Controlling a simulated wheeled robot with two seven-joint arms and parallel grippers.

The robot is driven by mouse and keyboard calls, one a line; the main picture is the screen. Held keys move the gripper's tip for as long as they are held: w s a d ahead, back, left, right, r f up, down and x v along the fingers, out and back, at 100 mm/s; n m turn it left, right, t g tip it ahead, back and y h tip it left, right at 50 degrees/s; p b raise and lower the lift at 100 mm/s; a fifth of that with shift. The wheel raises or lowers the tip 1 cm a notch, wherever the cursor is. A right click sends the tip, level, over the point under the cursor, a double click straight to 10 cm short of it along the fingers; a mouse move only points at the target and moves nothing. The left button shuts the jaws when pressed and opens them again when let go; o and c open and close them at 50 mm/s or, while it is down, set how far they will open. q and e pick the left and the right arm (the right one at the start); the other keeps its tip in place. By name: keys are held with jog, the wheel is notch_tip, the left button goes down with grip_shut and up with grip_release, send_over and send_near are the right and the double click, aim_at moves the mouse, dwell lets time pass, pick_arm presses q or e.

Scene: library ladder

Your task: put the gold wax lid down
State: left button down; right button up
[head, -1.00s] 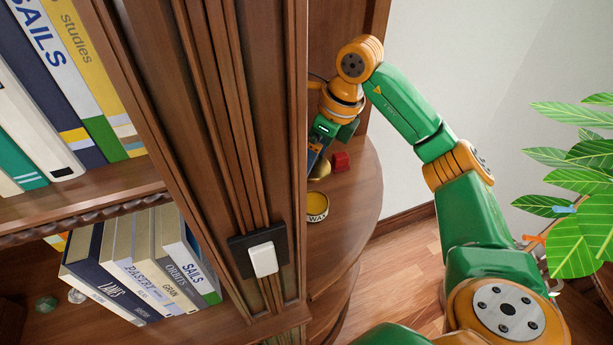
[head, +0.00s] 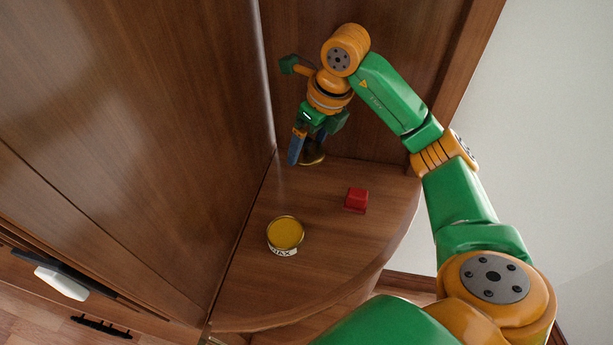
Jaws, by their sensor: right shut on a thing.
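My right gripper (head: 305,154) is at the back of the rounded wooden shelf (head: 330,248), pointing down and shut on the gold wax lid (head: 315,158). Only part of the lid shows beside the fingers, low over the shelf near the back panel. I cannot tell whether the lid touches the shelf. The open wax tin (head: 285,234), with yellow wax inside and a pale WAX label, stands upright on the shelf, nearer the front and apart from the gripper. My left gripper is not in view.
A small red block (head: 356,199) sits on the shelf to the right of the lid. Tall wood panels close the shelf at the left and back. Bare shelf lies between tin, block and lid. A white switch (head: 62,282) is at lower left.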

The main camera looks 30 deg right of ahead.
aim_at(311, 158)
jog(key=f, duration=0.3)
jog(key=a+f, duration=0.1)
jog(key=f, duration=0.4)
jog(key=shift+w+a+f+p, duration=0.15)
jog(key=shift+a+f+p, duration=0.15)
jog(key=shift+f, duration=0.1)
jog(key=shift+d+f, duration=0.25)
jog(key=shift+f, duration=0.1)
jog(key=shift+a, duration=0.1)
jog(key=o, duration=1)
jog(key=shift+f, duration=0.1)
jog(key=shift+c, duration=0.2)
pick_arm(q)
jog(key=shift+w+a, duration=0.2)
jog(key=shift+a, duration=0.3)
pick_arm(e)
jog(key=shift+o, duration=0.2)
jog(key=shift+r, duration=0.35)
jog(key=v, duration=1.1)
jog(key=shift+r, duration=0.35)
